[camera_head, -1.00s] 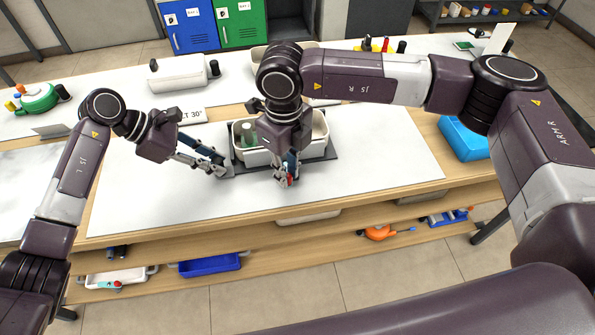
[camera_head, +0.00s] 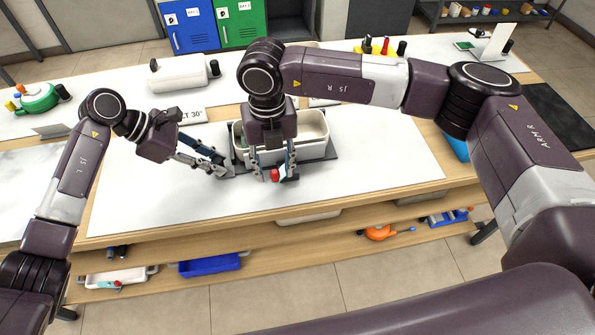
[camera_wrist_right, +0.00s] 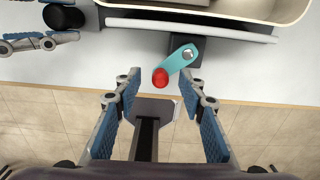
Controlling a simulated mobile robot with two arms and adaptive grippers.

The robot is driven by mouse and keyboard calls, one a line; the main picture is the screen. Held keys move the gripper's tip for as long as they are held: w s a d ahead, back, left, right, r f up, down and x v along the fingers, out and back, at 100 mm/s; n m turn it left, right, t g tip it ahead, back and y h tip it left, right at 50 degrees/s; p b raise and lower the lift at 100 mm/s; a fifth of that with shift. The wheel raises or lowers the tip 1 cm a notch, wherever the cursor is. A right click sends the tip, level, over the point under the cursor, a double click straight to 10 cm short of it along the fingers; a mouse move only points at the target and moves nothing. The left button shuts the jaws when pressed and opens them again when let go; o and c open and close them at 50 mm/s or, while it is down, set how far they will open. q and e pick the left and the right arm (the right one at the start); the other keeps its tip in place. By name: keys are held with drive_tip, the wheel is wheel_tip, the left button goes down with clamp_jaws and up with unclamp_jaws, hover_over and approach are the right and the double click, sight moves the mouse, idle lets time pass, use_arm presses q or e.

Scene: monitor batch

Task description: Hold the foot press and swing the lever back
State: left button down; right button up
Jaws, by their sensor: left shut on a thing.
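A teal lever with a red knob (camera_wrist_right: 178,64) pivots on a dark block at the front of a cream tray (camera_wrist_right: 262,10). In the head view the red knob (camera_head: 275,174) shows between the right gripper's fingers. My right gripper (camera_wrist_right: 157,92) is open, its fingers spread either side of the knob's line; the knob lies just beyond the fingertips. My left gripper (camera_head: 224,171) is shut at the left front corner of the tray's dark base plate (camera_head: 330,154). A black round part (camera_wrist_right: 63,17) is beside its fingers; the exact thing gripped is mostly hidden.
The white tabletop (camera_head: 390,165) is clear to the right. Bins, including a blue one (camera_head: 210,265), sit on the lower shelf.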

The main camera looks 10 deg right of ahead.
sight(274, 171)
use_arm(q)
drive_tip(key=shift+f, duration=0.1)
use_arm(e)
wheel_tip(274, 171, up, 12)
idle(0.5)
idle(0.4)
use_arm(q)
drive_tip(key=c, duration=1.6)
unclamp_jaws()
drive_tip(key=v, duration=1.2)
drive_tip(key=shift+w, duration=0.1)
